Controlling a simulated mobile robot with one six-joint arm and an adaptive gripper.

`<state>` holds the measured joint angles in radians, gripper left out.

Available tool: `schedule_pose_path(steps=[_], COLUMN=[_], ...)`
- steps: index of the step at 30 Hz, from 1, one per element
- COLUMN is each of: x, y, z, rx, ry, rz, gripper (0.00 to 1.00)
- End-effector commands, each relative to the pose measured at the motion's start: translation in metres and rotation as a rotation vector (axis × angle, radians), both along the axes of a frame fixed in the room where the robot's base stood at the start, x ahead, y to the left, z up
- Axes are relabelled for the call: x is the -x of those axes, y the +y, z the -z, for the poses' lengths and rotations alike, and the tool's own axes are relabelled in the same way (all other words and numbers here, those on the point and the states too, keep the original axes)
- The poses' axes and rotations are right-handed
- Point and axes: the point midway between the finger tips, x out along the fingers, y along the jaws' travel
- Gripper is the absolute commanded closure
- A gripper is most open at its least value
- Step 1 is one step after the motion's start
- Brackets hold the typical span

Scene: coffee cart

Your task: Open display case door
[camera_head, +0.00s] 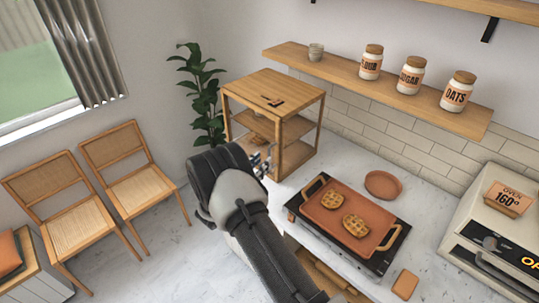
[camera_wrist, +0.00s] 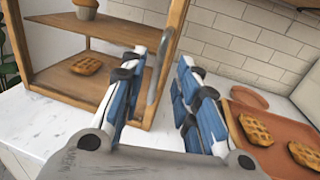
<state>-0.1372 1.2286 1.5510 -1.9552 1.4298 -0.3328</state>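The display case (camera_head: 301,102) is a wooden cabinet with shelves on the counter. In the wrist view, its front frame (camera_wrist: 90,110) surrounds a waffle on the lower shelf and a muffin-like item on the upper one. The door appears closed, though any glass is hard to make out. A grey vertical handle (camera_wrist: 157,80) is on the right upright. My gripper (camera_wrist: 162,62) is open, and the handle shows between its fingers with gaps on both sides. In the head view, my gripper (camera_head: 262,160) is at the case's front, partly hidden by my arm.
Right of the case, an orange tray (camera_head: 327,222) with two waffles sits on a black base. A round terracotta plate (camera_head: 383,184) lies behind it, and an oven (camera_head: 492,240) stands farther right. A shelf with jars hangs above. Chairs (camera_head: 128,165) and open floor are left.

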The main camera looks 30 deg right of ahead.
Motion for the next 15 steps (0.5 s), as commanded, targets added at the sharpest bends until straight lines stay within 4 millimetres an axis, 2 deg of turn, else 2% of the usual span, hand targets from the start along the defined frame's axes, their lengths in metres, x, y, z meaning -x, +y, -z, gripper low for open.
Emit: schedule_pose_path(steps=[1, 6, 15], x=[-0.005, -0.021, -0.031], y=[-0.011, -0.035, -0.053], z=[0.000, 0.000, 0.000], rx=[-0.001, 0.000, 0.000], ry=[-0.003, -0.002, 0.000], rz=[0.005, 0.002, 0.001], gripper=[0.71, 0.71, 0.71])
